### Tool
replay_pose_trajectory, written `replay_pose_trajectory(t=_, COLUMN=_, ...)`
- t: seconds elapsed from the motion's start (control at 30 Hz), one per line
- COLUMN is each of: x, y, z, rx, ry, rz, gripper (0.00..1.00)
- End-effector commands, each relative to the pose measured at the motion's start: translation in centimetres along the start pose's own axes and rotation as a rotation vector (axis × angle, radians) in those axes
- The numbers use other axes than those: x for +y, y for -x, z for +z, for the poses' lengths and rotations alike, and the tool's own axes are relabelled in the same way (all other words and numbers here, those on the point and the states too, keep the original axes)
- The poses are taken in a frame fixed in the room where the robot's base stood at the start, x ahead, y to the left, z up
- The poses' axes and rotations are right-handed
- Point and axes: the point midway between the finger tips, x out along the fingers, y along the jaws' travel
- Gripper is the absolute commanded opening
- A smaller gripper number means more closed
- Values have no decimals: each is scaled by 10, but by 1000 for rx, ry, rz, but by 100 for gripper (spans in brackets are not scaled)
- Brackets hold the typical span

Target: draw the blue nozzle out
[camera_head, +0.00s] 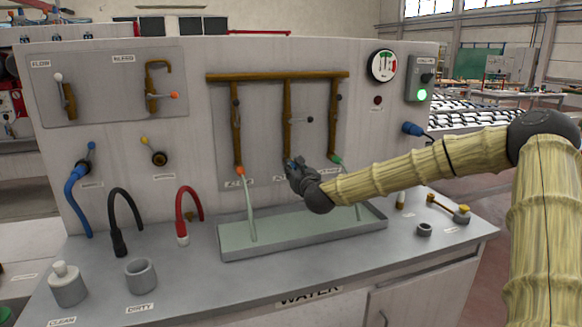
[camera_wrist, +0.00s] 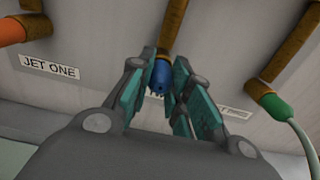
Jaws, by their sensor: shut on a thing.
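The blue nozzle (camera_wrist: 160,76) sits at the lower end of the middle brown pipe (camera_wrist: 172,22), above the tray. In the head view the pipe (camera_head: 287,118) hangs from a horizontal brown pipe, and my gripper mostly covers the nozzle. My gripper (camera_head: 291,168) reaches in from the right at the pipe's end. In the wrist view its teal fingers (camera_wrist: 158,92) stand on both sides of the blue nozzle and are shut on it. The nozzle's top meets the pipe's end; I see no clear gap there.
The orange nozzle (camera_head: 240,170) is on the left pipe and the green nozzle (camera_head: 335,159) on the right pipe, each with a pale hose or stream below. The shallow tray (camera_head: 300,243) lies beneath. A clean bottle (camera_head: 68,288) and a dirty cup (camera_head: 141,275) stand front left.

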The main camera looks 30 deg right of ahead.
Motion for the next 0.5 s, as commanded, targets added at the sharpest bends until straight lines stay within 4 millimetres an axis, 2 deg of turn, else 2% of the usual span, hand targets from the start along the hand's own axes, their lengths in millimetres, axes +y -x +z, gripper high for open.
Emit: replay_pose_trajectory(t=0.5, x=0, y=8, z=0, rx=0, ry=-1, rz=1, gripper=0)
